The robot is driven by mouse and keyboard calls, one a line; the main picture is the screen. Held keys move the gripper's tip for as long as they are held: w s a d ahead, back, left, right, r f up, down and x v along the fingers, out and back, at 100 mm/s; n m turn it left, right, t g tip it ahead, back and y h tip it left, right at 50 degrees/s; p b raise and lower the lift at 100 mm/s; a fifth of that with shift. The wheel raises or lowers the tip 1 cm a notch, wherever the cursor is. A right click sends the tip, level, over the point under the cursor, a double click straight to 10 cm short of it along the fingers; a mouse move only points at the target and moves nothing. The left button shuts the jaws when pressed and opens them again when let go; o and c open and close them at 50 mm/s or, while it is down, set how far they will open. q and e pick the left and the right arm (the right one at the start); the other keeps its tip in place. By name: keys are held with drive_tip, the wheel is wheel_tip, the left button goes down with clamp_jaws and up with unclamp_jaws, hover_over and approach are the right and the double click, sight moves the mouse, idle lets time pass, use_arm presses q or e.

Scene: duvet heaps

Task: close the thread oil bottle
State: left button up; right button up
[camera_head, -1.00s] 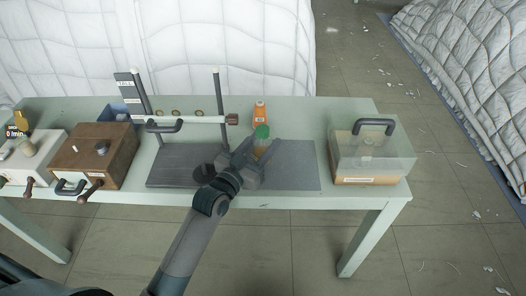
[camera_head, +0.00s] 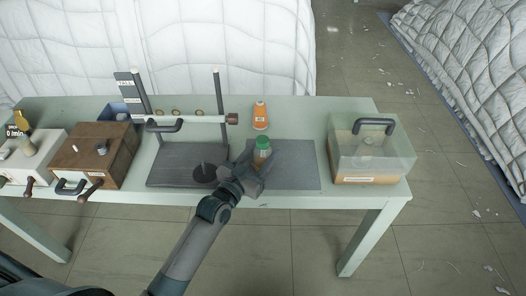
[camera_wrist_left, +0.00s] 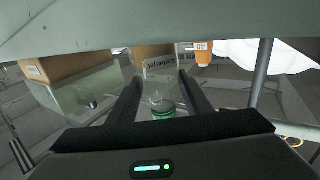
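A small amber bottle (camera_head: 261,158) with a green cap (camera_head: 263,142) on top stands upright over the grey mat. The green cap also shows in the left wrist view (camera_wrist_left: 162,113), between the two dark fingers. My left gripper (camera_head: 254,170) is around the bottle at its near side. In the wrist view the fingers look spread, with a gap on each side of the cap. The bottle's lower part is hidden by the gripper. My right gripper is not in view.
An orange labelled spool-like thing (camera_head: 260,116) stands behind the bottle. A clear case with a dark handle (camera_head: 374,126) is at right. A metal stand with a crossbar (camera_head: 190,120) rises at left, beside a brown wooden box (camera_head: 93,160). The grey mat (camera_head: 298,165) is bare right of the bottle.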

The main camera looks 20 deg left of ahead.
use_arm(q)
drive_tip(key=o, duration=0.3)
drive_tip(key=shift+r, duration=0.15)
drive_tip(key=b+v, duration=0.1)
drive_tip(key=v, duration=1)
drive_tip(key=shift+s+a, duration=0.1)
drive_tip(key=shift+s, duration=0.4)
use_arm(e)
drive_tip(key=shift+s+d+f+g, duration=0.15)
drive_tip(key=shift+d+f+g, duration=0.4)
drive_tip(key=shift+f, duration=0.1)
